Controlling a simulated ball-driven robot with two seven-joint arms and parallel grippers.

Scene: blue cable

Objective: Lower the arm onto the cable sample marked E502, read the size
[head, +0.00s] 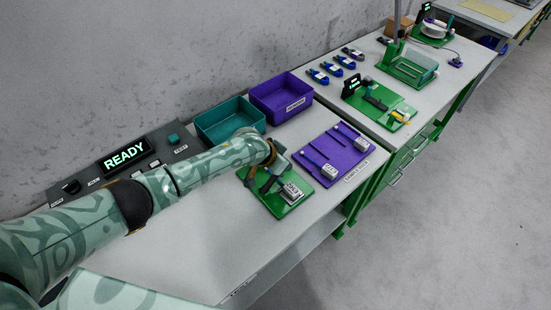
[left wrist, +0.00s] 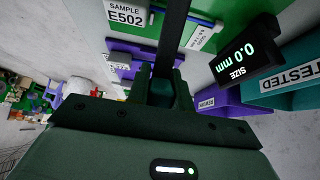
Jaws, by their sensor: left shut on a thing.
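My left gripper (head: 275,163) is over a green gauge stand (head: 279,208) on the table. In the left wrist view the fingers (left wrist: 170,88) are shut on a dark bar (left wrist: 172,38), which looks like the gauge's arm. The cable sample's white label (left wrist: 127,12) reads SAMPLE E502; a small label also shows on the stand in the head view (head: 291,190). The size display (left wrist: 245,52), upside down in the wrist view, reads 0.0 mm. Whether the bar touches the cable is hidden. My right gripper is not in view.
A purple board (head: 343,142) with other samples lies right of the stand. A teal bin (head: 229,124) and a purple bin (head: 281,97) stand behind. A console (head: 125,160) shows READY. More green equipment (head: 385,105) is farther right. The table front is clear.

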